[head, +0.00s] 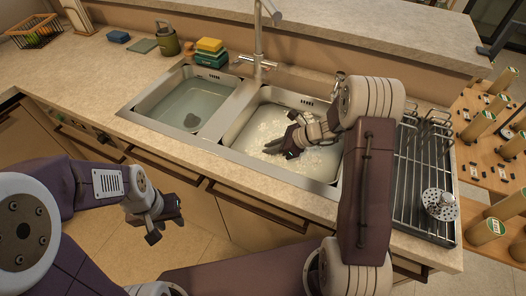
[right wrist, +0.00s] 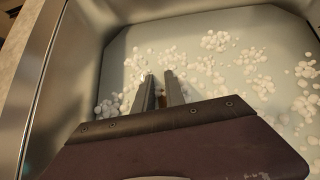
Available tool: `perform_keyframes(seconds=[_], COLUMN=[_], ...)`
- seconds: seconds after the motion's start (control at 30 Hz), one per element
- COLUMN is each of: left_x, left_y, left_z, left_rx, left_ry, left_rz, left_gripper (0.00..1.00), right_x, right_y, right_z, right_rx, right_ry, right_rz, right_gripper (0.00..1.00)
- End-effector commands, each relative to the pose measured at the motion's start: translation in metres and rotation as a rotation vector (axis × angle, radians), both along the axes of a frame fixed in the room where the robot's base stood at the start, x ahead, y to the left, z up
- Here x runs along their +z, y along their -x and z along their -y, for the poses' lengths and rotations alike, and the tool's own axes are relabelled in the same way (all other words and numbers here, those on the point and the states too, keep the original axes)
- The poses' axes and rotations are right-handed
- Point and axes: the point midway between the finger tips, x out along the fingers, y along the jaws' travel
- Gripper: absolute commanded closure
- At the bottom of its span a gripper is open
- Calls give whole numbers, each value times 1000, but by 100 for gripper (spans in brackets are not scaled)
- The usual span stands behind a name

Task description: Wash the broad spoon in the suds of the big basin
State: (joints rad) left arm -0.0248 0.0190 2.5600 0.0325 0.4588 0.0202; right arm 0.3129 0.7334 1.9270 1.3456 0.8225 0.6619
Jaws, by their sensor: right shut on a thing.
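The big basin (head: 318,184) is the right-hand one of the double sink, with shallow water and patches of white suds (head: 275,130). My right gripper (head: 270,150) reaches down into it, its fingers low over the suds. In the right wrist view the fingers (right wrist: 165,90) are close together, with a small brown bit (right wrist: 164,102) between them. I take this as part of the broad spoon; the rest of it is hidden by the gripper, and I cannot tell how it lies. My left gripper (head: 166,229) is open and empty, in front of the counter.
The smaller left basin (head: 150,104) holds water and a dark round patch. The faucet (head: 258,45) stands behind the sink. A drying rack (head: 412,185) with a perforated skimmer (head: 440,204) is at the right.

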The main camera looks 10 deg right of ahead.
Motion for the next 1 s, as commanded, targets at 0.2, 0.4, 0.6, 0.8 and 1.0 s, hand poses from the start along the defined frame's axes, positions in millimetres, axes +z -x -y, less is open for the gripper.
perform_keyframes(seconds=[0.2,0.4,0.6,0.8,1.0], left_x=[1,1,-5,-4,-2], left_y=[0,0,0,0,0], left_z=[0,0,0,0,0], left_rx=[0,0,0,0,0], left_ry=[0,0,0,0,0], left_rz=[0,0,0,0,0], left_gripper=[64,64,64,64,64], right_x=[2,1,-5,-4,-3], right_y=[0,0,0,0,0], right_z=[0,0,0,0,0], right_rx=[0,0,0,0,0], right_ry=[0,0,0,0,0], right_rz=[0,0,0,0,0], right_gripper=[100,100,100,100,100])
